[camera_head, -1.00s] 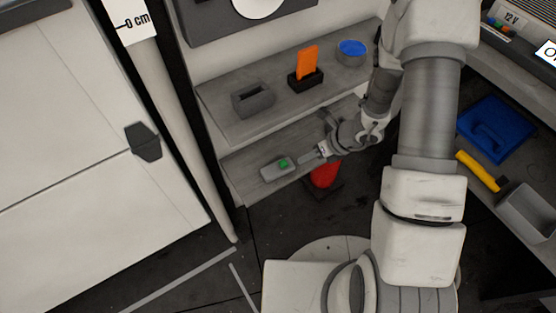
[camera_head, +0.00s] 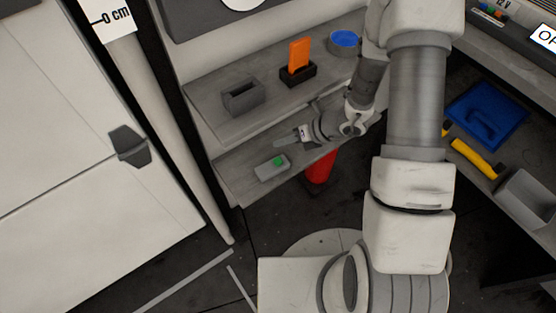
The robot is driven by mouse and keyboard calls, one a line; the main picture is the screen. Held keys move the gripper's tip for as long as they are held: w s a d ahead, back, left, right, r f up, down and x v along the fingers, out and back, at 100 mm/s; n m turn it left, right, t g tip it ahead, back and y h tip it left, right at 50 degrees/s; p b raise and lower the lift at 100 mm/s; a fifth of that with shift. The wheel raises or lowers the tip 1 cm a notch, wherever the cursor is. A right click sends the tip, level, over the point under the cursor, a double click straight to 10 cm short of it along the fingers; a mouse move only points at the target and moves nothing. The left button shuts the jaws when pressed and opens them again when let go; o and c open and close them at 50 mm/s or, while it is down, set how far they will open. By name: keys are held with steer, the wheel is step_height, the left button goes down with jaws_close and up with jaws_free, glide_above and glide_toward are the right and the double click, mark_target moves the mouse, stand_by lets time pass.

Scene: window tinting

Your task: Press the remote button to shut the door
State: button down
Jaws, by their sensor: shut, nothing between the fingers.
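The remote (camera_head: 270,170) is a small grey box with a green button (camera_head: 279,161) on top. It lies on the lower grey shelf, near the shelf's front edge. My gripper (camera_head: 281,143) is shut and empty. In the head view its fingertips show just behind and above the remote, apart from the green button. The white door (camera_head: 75,150) with a dark handle (camera_head: 129,146) fills the left side of the view. Whether the door is fully shut cannot be told from this view.
The upper shelf (camera_head: 215,110) holds a grey slotted block (camera_head: 243,97), an orange piece in a black holder (camera_head: 298,73) and a blue-topped round container (camera_head: 344,42). A red object (camera_head: 320,168) stands below. A bench at right holds a blue tray (camera_head: 487,115) and yellow-handled tool (camera_head: 473,158).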

mark_target(282, 162)
steer(key=shift+w+a+f+b, duration=0.1)
steer(key=shift+w+f+b, duration=0.1)
steer(key=shift+f+b, duration=1.65)
steer(key=shift+w+a+f+b, duration=0.1)
steer(key=shift+w+f+b, duration=0.05)
steer(key=shift+f+b, duration=1.7)
steer(key=shift+d+f, duration=0.1)
steer(key=shift+f, duration=0.15)
steer(key=shift+f, duration=0.45)
